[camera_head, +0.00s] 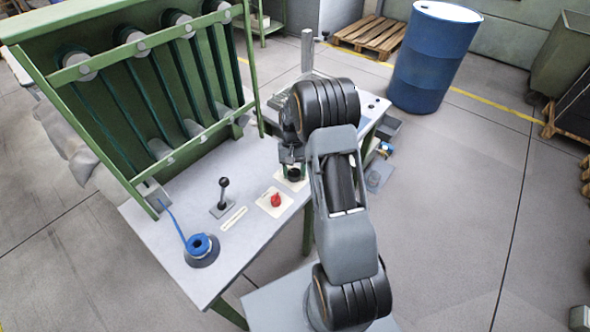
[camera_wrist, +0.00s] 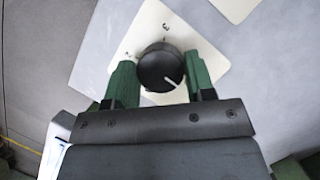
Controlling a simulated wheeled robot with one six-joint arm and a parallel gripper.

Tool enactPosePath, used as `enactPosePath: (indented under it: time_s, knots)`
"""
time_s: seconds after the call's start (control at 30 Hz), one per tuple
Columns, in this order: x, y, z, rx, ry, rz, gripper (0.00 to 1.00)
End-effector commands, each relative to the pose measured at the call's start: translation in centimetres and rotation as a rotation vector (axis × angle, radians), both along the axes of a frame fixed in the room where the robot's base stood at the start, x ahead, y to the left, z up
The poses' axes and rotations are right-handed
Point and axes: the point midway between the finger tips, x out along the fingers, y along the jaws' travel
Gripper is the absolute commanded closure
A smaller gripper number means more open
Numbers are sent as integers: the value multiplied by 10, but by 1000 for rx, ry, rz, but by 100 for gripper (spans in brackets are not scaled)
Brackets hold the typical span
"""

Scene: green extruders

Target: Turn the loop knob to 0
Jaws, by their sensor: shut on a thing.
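A round black knob (camera_wrist: 158,63) with a white pointer line sits on a pale square plate (camera_wrist: 153,20) in the wrist view. The pointer is toward the lower right of the picture. A digit that looks like 3 stands above the knob, and another mark at its left is too small to read. My gripper (camera_wrist: 161,76) has its green fingers on both sides of the knob and is shut on it. In the head view, the black knob (camera_head: 294,175) shows below my gripper (camera_head: 292,166), which partly covers it and its plate. No label naming the knob is readable.
A red knob (camera_head: 276,200) on a pale plate, a black lever (camera_head: 223,192), a narrow slot plate (camera_head: 234,217) and a blue ring (camera_head: 199,245) lie left of my gripper on the grey tabletop (camera_head: 160,233). A green frame (camera_head: 128,165) with rollers stands behind.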

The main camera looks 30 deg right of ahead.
Motion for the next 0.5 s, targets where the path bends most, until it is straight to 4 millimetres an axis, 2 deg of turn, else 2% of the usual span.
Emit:
enactPosePath:
  time_s: [0.4, 0.43, 0.5]
  knots:
    - [3, 0, 2, -2, -11, 8, 74]
    - [3, 0, 2, -2, -11, 8, 49]
    - [3, 0, 2, -2, -10, 7, 43]
